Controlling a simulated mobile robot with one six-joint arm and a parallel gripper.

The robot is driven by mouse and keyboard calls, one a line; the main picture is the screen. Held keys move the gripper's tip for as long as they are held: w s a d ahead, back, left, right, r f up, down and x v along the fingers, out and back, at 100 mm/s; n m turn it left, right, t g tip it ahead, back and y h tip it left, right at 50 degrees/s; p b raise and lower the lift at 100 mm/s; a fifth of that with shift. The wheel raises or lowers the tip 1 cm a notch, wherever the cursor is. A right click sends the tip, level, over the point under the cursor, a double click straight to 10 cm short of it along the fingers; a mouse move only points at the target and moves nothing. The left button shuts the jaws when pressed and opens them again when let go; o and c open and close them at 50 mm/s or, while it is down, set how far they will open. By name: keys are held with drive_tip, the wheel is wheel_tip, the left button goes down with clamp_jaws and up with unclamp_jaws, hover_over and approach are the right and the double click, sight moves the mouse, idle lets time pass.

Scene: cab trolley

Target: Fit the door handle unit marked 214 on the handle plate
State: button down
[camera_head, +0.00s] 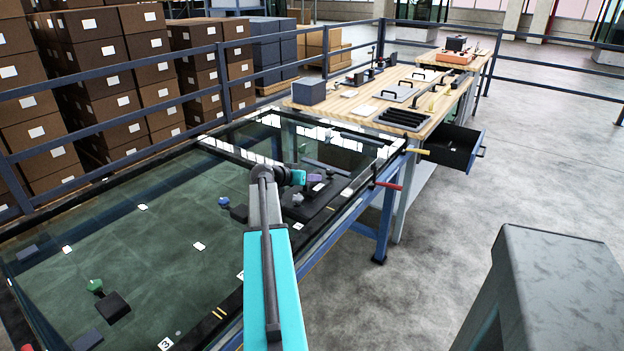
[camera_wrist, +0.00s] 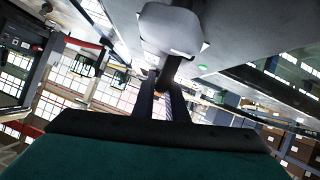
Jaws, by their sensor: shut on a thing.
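My gripper (camera_wrist: 166,92) is shut on the dark stem of a door handle unit (camera_wrist: 172,35), which has a rounded grey head. No number can be read on it. In the head view my gripper (camera_head: 298,178) is over the right part of the glass-sided table, largely hidden behind my teal arm. A black plate (camera_head: 322,208) with small dark parts lies just right of and below the gripper; it may be the handle plate, but I cannot tell. Whether the held unit touches it is unclear.
A blue-knobbed unit (camera_head: 224,202) and a green-knobbed unit (camera_head: 96,287) lie on the dark table surface. A red-handled lever (camera_head: 388,185) juts from the table's right edge. The wooden workbench (camera_head: 345,103) behind has an open drawer (camera_head: 452,148).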

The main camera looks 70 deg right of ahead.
idle(0.3)
drive_tip(key=c, duration=1.7)
unclamp_jaws()
drive_tip(key=shift+a, duration=0.1)
drive_tip(key=b+v, duration=0.1)
drive_tip(key=v, duration=1.2)
drive_tip(key=shift+w+a+r+b, duration=0.15)
drive_tip(key=shift+a+b, duration=0.05)
drive_tip(key=shift+b, duration=0.1)
